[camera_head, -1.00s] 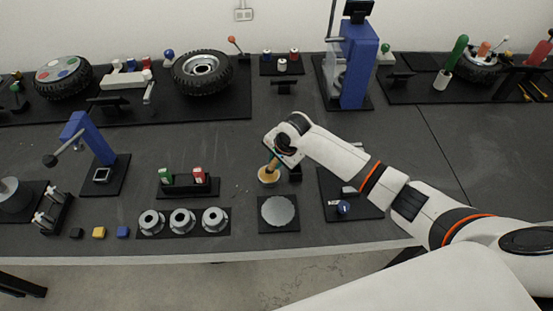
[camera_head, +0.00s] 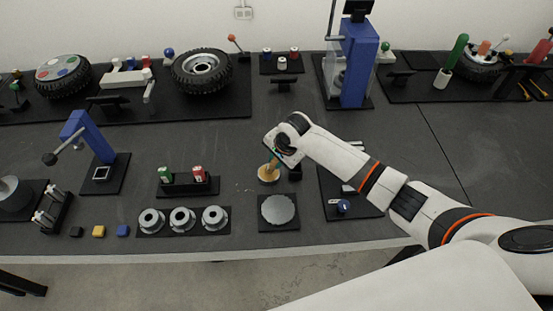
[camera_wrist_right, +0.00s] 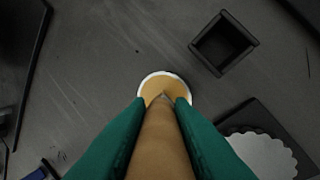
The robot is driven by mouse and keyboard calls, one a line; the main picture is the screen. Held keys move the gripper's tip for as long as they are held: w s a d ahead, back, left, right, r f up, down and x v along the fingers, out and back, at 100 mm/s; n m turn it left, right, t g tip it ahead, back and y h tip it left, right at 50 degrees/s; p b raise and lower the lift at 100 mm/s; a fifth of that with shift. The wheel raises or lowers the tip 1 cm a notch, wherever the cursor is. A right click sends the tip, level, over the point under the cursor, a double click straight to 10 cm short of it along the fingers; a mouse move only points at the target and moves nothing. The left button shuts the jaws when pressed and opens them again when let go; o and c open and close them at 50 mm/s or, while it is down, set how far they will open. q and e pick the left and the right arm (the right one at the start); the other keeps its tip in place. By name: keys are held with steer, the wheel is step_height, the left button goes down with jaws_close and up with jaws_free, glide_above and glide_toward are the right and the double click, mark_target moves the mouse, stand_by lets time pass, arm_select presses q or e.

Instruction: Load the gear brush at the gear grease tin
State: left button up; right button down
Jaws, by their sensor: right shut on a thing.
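My right gripper (camera_head: 279,152) is shut on the gear brush, above the front middle of the table. In the right wrist view its green fingers lie on both sides of the brush's tan handle (camera_wrist_right: 160,145). The handle points down at the gear grease tin (camera_head: 268,175), a small round tin with a pale rim and orange-yellow contents. The tin also shows in the right wrist view (camera_wrist_right: 152,87), with the brush's far end over it. The brush tip is hidden, so I cannot tell how deep it sits. My left gripper is not in view.
A black square open holder (camera_wrist_right: 223,43) stands close beside the tin. A pale scalloped gear disc (camera_head: 278,209) lies on a black mat in front. Several flanged grey parts (camera_head: 182,220) and a rack with green and red cans (camera_head: 188,184) are to the left. A blue press (camera_head: 358,65) stands behind.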

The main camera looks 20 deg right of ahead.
steer(key=shift+s+f+p, duration=0.15)
steer(key=shift+f+p, duration=0.05)
steer(key=shift+p, duration=0.2)
stand_by(1.4)
step_height(320, 180, up, 7)
steer(key=p, duration=0.8)
steer(key=shift+r+p, duration=0.2)
steer(key=shift+p, duration=0.1)
steer(key=shift+f, duration=0.1)
stand_by(0.5)
